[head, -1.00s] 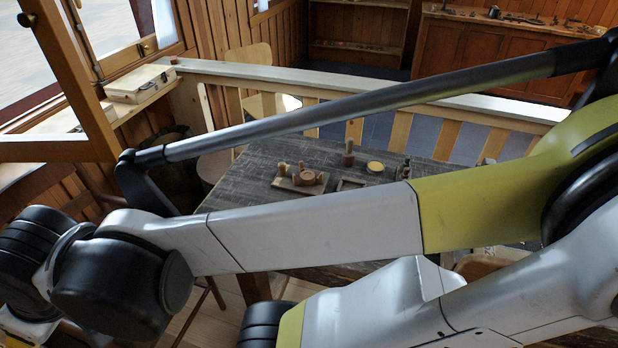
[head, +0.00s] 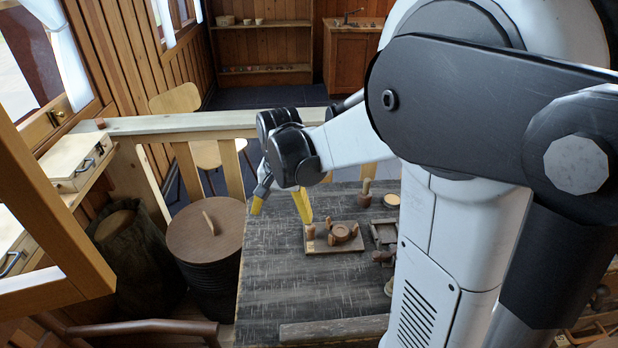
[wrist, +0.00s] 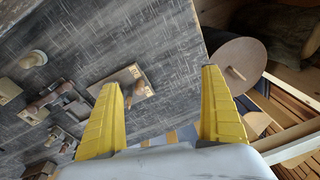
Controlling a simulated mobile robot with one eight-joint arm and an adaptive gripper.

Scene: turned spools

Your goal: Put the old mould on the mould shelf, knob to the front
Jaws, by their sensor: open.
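My gripper (head: 280,212) is open and empty above the left part of the dark table (head: 270,285). In the wrist view its two yellow fingers (wrist: 160,78) are wide apart. A board (head: 322,246) holds a round wooden piece (head: 341,232) and small upright pegs, to the right of and below my gripper. A brown turned piece with an upright handle (head: 365,195) stands behind the board. I cannot tell which piece is the old mould. A wall shelf (head: 262,70) with small items is at the back; I cannot tell if it is the mould shelf.
A wooden rail (head: 200,124) runs behind the table. A round lidded barrel (head: 206,232) and a dark bin (head: 130,265) stand left of it. A wooden frame (head: 45,215) is close at the left. My arm hides the table's right side. The table's left part is bare.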

